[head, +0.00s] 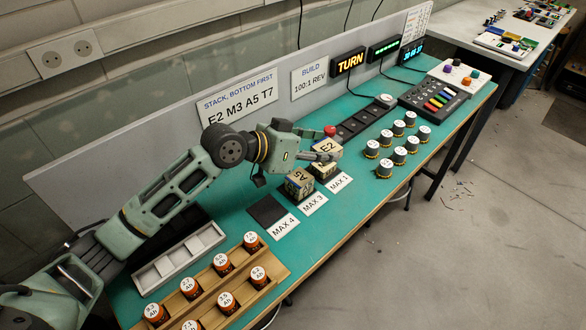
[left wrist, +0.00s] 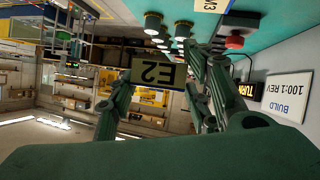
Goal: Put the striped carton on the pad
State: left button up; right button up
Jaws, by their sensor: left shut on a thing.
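My left gripper (head: 326,156) is shut on a carton marked E2 (head: 327,146), yellowish with dark parts. In the left wrist view the E2 face (left wrist: 158,72) shows between the fingers. A similar carton (head: 322,170) is below it by the MAX 1 card; I cannot tell whether the two touch. A carton marked A5 (head: 298,184) stands on a dark pad behind the MAX 3 card. A bare dark pad (head: 267,210) lies behind the MAX 4 card. I cannot make out which carton is striped. My right gripper is not in view.
A sign (head: 238,102) reads "Stack, bottom first E2 M3 A5 T7". A red knob (head: 330,131) is close behind the gripper. A wooden rack (head: 236,283) of orange cells and a grey tray (head: 180,257) are at the front left.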

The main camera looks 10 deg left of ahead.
pick_arm(q)
send_over(292, 178)
notch_tip(292, 178, down, 4)
jog(key=shift+w+r+p, duration=0.1)
jog(key=shift+p, duration=0.25)
jog(key=shift+f+p, duration=0.35)
jog(key=shift+f, duration=1.5)
jog(key=shift+f, duration=0.15)
jog(key=o, duration=1.2)
jog(key=shift+c, duration=0.2)
